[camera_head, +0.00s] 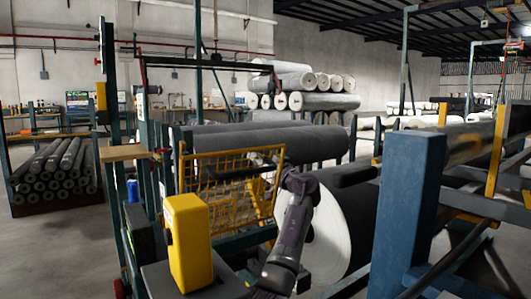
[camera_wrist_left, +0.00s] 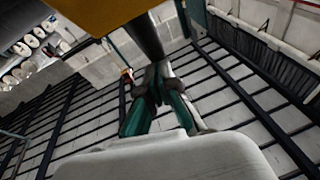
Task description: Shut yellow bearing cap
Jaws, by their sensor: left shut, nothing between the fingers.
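A yellow block-shaped housing (camera_head: 188,243) stands upright at the lower left of the head view; I cannot tell whether it is the bearing cap. My left gripper (camera_head: 300,181) is raised in front of the large grey roll (camera_head: 345,228), beside the yellow mesh guard (camera_head: 232,190). In the left wrist view its fingers (camera_wrist_left: 158,72) are shut and empty. A dark cylinder (camera_wrist_left: 140,35) is just beyond the fingertips, and a yellow-orange surface (camera_wrist_left: 95,12) fills the top left. Whether the fingers touch the cylinder is unclear. My right gripper is not in view.
A blue post (camera_head: 405,210) stands close on the right. A dark bar (camera_head: 355,176) lies just right of my gripper. Dark rolls (camera_head: 55,172) are stacked at the far left, and grey rolls (camera_head: 310,100) at the back. Open floor shows at the lower left.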

